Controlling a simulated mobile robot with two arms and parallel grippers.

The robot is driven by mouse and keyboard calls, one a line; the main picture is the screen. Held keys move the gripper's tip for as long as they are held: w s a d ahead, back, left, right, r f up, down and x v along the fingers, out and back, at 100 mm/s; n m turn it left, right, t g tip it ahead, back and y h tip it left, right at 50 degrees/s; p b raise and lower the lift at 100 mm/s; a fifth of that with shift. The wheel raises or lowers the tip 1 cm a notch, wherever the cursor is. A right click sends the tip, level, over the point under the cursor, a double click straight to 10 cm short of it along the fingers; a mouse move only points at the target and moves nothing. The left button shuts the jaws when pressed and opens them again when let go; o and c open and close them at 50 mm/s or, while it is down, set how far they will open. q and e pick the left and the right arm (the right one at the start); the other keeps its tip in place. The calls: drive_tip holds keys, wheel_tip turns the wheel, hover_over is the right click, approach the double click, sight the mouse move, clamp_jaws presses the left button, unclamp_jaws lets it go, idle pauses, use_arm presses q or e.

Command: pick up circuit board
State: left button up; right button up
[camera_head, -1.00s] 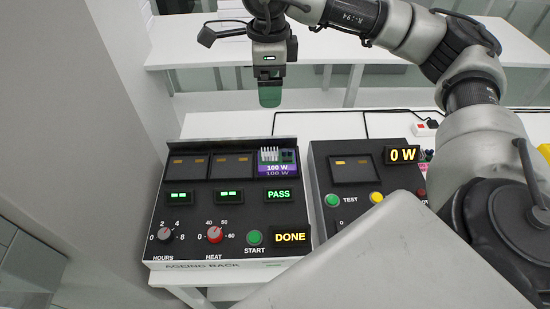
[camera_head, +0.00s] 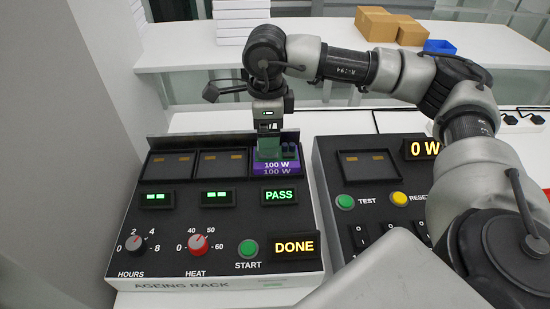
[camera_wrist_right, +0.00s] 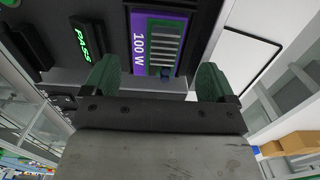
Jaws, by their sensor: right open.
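The circuit board (camera_head: 284,169), purple with a "100 W" label, sits in the right-hand slot of the ageing rack (camera_head: 130,255), above a green PASS display. It also shows in the right wrist view (camera_wrist_right: 140,46), with a pale finned block on it. My right gripper (camera_head: 268,147) is over the board in the head view and hides part of it. In the right wrist view its two green fingers (camera_wrist_right: 156,80) are spread apart, with the board between and beyond them. I cannot tell whether they touch it. My left gripper is not in view.
The rack shows DONE, and its two other slots look empty. A second panel (camera_head: 372,215) with TEST and RESET buttons and a "0 W" display stands close to the right. Behind, a white shelf holds stacked white boxes (camera_head: 242,20), brown boxes (camera_head: 388,24) and a blue bin (camera_head: 440,47).

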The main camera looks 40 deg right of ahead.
sight(270, 157)
drive_tip(key=shift+s+f, duration=0.15)
drive_tip(key=shift+f, duration=3)
drive_tip(key=c, duration=0.8)
drive_tip(key=shift+r, duration=0.1)
